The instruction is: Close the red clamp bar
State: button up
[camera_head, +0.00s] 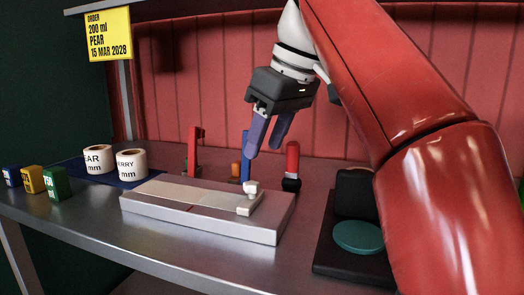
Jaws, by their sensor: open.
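Two red upright pieces show in the head view, and I cannot tell for sure which is the clamp bar. One red post (194,152) with a small hooked top stands behind the left part of the pale block. The other red piece (292,158) stands upright on a black base, right of a blue post (245,155). My gripper (266,147) points down with its two violet fingers apart and empty. It appears between the two red pieces, closer to the right one, and partly covers the blue post. I see no clear contact.
A pale flat block (205,228) with a white knob (251,188) lies in front. Two labelled rolls (131,163) sit on a blue mat at left, near several coloured blocks (56,183). A black device with a green disc (358,237) stands at right. A yellow order sign (108,35) hangs upper left.

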aim_at(195, 133)
jog(key=k, duration=1)
